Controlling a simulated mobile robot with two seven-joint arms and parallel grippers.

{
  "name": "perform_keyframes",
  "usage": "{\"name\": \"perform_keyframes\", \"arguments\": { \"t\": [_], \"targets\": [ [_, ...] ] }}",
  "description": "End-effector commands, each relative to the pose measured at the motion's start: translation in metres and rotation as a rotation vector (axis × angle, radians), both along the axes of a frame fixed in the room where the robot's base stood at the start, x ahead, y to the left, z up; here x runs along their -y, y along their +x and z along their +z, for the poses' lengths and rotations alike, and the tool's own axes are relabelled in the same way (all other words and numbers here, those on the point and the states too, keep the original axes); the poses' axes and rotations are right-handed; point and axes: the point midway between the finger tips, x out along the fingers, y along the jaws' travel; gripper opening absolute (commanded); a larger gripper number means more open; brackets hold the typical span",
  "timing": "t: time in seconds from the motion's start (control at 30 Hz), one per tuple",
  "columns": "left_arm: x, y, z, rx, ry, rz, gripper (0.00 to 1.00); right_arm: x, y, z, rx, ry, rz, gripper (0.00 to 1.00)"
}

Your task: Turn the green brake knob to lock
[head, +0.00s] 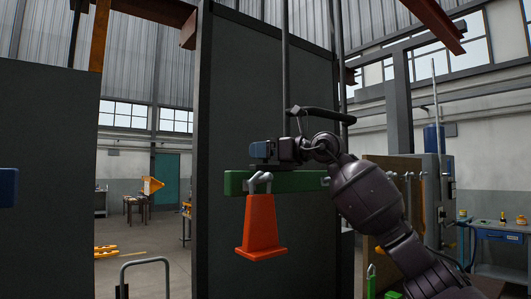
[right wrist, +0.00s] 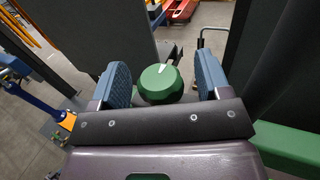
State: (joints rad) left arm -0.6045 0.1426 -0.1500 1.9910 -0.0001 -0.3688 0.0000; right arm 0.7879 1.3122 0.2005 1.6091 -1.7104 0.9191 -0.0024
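The green brake knob (right wrist: 160,84) shows in the right wrist view as a round cap with a white mark near its far edge. It lies between the two blue finger pads of my right gripper (right wrist: 163,76), with a visible gap on each side. The right gripper is open; I cannot tell how far the fingertips reach around the knob. In the head view my right gripper (head: 261,152) points left in front of the dark panel, above a green bar. The knob cannot be made out there. My left gripper is not in view.
The green bar (head: 290,182) has hooks, and an orange cone (head: 261,228) hangs from it just below my right gripper. The dark panel (head: 265,90) stands close behind. A wooden board (head: 390,170) and a blue workbench (head: 500,238) are at right. A blue block (head: 8,187) shows at the left edge.

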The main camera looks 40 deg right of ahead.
Motion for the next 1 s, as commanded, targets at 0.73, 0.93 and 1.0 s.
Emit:
{"name": "perform_keyframes", "arguments": {
  "t": [0.73,0.93,1.0],
  "targets": [
    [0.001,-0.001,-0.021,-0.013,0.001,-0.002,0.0,0.017,-0.055,-0.004,-0.005,-0.003,-0.001,0.7],
    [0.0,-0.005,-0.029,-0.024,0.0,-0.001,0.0,0.025,-0.08,-0.003,-0.004,-0.001,-0.001,0.7],
    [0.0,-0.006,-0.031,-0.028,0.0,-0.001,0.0,0.027,-0.087,-0.002,-0.003,-0.001,-0.001,0.7]
  ]
}}
